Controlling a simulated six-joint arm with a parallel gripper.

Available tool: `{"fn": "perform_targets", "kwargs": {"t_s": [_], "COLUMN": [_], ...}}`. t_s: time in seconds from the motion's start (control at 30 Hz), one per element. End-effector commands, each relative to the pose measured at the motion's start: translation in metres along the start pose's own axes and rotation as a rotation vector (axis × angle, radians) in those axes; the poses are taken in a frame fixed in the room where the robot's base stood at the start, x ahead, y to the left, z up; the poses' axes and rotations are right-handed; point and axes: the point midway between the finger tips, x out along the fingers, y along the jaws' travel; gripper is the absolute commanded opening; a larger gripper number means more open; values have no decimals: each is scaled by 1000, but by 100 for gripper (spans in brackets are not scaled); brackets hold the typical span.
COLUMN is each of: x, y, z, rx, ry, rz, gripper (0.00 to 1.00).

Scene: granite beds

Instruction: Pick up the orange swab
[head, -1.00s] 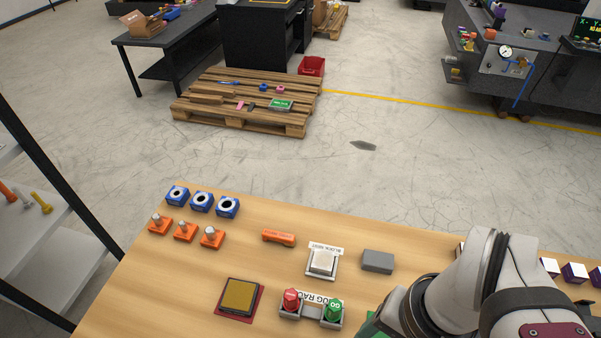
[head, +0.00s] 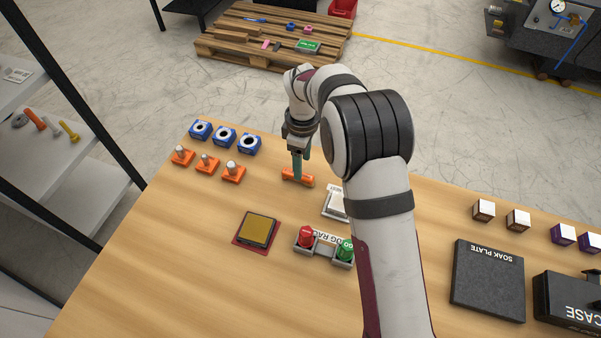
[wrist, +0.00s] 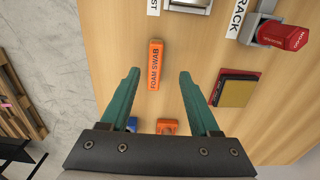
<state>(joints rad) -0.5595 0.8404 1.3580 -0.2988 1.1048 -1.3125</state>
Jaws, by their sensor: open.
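The orange swab (head: 299,178) is a small orange block lying on the wooden table, right of the row of orange blocks with pegs. In the wrist view the orange swab (wrist: 155,65) shows the label FOAM SWAB on its upper face. My gripper (head: 297,178) is at the swab in the head view, and its fingers cover part of it. In the wrist view my gripper (wrist: 159,73) is open and empty, with two teal fingers apart. The swab appears between and beyond the fingertips, not touching them. I cannot tell the exact height of the fingertips above it.
Orange blocks with pegs (head: 208,164) and blue blocks with round openings (head: 224,137) stand to the left. A gold-topped pad (head: 256,229) and a rack holding a red knob (head: 306,236) and a green knob (head: 344,250) are nearer. A soak plate (head: 488,280) lies right.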

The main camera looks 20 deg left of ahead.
Motion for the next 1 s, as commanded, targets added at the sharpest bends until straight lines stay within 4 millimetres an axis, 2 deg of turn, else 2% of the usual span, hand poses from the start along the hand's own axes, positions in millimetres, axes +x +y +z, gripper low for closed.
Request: {"fn": "perform_targets", "kwargs": {"t_s": [0.3,0.57,0.9,1.0], "x": [52,57,56,56], "y": [7,8,8,8], "z": [-10,-10,-10,-10], "rx": [1,1,1,1], "ry": [0,2,1,1], "rz": [-1,1,1,1], "gripper": [62,62,1,0]}}
